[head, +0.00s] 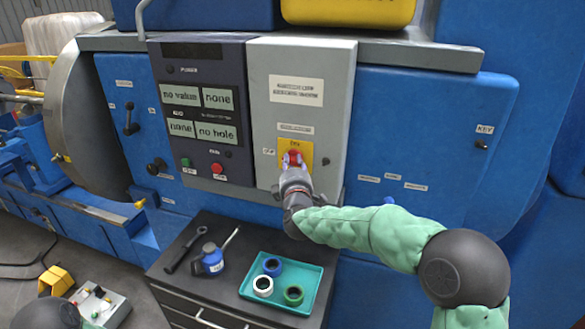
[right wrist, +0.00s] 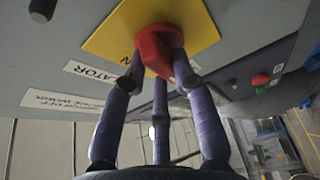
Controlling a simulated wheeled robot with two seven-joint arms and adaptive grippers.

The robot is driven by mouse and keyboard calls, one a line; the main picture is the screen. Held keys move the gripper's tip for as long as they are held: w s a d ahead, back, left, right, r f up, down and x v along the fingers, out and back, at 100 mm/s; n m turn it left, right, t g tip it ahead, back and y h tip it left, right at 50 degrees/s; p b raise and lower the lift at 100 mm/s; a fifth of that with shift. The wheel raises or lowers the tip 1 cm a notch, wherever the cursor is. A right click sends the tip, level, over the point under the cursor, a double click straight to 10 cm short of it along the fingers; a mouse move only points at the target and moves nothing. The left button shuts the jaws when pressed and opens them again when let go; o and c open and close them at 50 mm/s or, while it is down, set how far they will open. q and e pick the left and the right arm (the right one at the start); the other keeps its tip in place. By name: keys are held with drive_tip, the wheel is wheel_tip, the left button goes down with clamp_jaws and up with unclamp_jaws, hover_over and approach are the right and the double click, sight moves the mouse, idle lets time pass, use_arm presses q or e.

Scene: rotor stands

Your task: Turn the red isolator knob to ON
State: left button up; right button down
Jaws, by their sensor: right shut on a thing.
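The red isolator knob (head: 294,157) sits on a yellow plate (head: 283,146) on the light grey cabinet panel (head: 330,120). My right gripper (head: 293,168) reaches it from below and in front and is shut on it. In the right wrist view the red knob (right wrist: 158,42) shows close up on its yellow plate (right wrist: 108,38), with the fingers of my right gripper (right wrist: 160,75) around its lower part. The fingers partly cover the knob in the head view, and I cannot tell which position it points to. My left gripper is not in view.
Left of the grey panel is a dark panel (head: 206,160) with displays and green and red buttons. A control box (head: 110,308) stands at lower left.

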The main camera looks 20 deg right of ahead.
drive_tip(key=m+h+b, duration=0.1)
drive_tip(key=m+b, duration=0.2)
drive_tip(key=f+m+t+h+b, duration=0.1)
drive_tip(key=m+b, duration=0.2)
drive_tip(key=b, duration=0.1)
drive_tip(key=m+t+h+b, duration=0.1)
drive_tip(key=m+b, duration=0.2)
drive_tip(key=m, duration=0.1)
drive_tip(key=shift+a+f+h, duration=0.1)
drive_tip(key=shift+f+h, duration=0.1)
drive_tip(key=shift+h, duration=0.1)
drive_tip(key=shift+w+a+f+m+g+h+b, duration=0.1)
drive_tip(key=shift+m+g+h+b, duration=0.15)
drive_tip(key=shift+m+h+b, duration=1.1)
drive_tip(key=shift+d+r+m+g+h+b, duration=0.1)
drive_tip(key=shift+m+g+h+b, duration=0.25)
drive_tip(key=shift+m, duration=1.9)
drive_tip(key=shift+w+a+f+m+g+h+b, duration=0.15)
drive_tip(key=shift+m+h+b, duration=0.75)
drive_tip(key=shift+m, duration=0.9)
drive_tip(key=shift+s, duration=0.1)
drive_tip(key=c, duration=1)
unclamp_jaws()
drive_tip(key=shift+r, duration=0.2)
drive_tip(key=v, duration=1.2)
